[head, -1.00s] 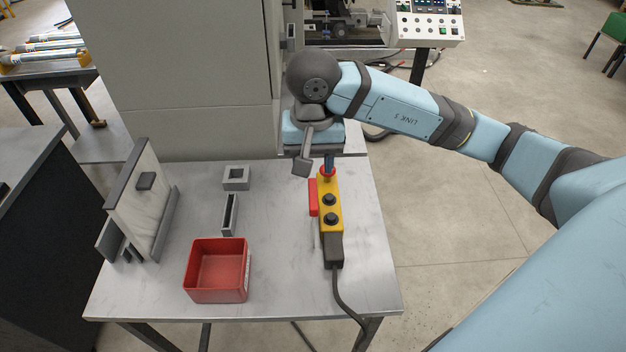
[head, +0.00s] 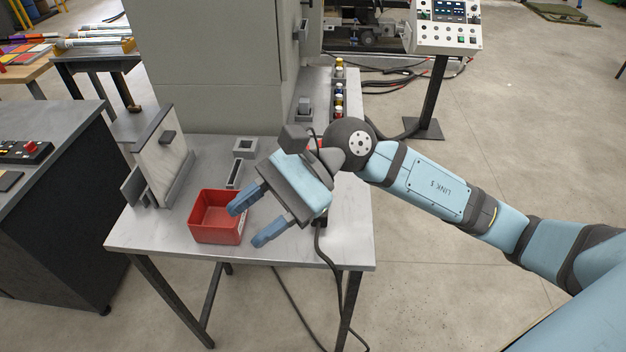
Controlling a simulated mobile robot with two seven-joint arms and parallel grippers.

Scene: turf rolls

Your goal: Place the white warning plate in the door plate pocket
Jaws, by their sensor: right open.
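An upright door-like panel (head: 158,158) with a pale face, a dark top edge and a dark knob stands at the table's left. A grey bracket (head: 134,186) sits on its left side and a grey ledge (head: 180,178) along its right. I cannot pick out the white warning plate for sure, nor tell which part is the plate pocket. My right gripper (head: 247,225) is open and appears empty, its blue fingers pointing down-left beside and partly over the right side of the red bin (head: 207,232). My left gripper is not in view.
The grey table (head: 150,236) holds a square grey socket (head: 245,147) and a slotted grey block (head: 234,173). My right gripper mostly hides the yellow pendant; its black cable (head: 318,262) hangs over the front edge. A grey cabinet (head: 215,60) stands behind.

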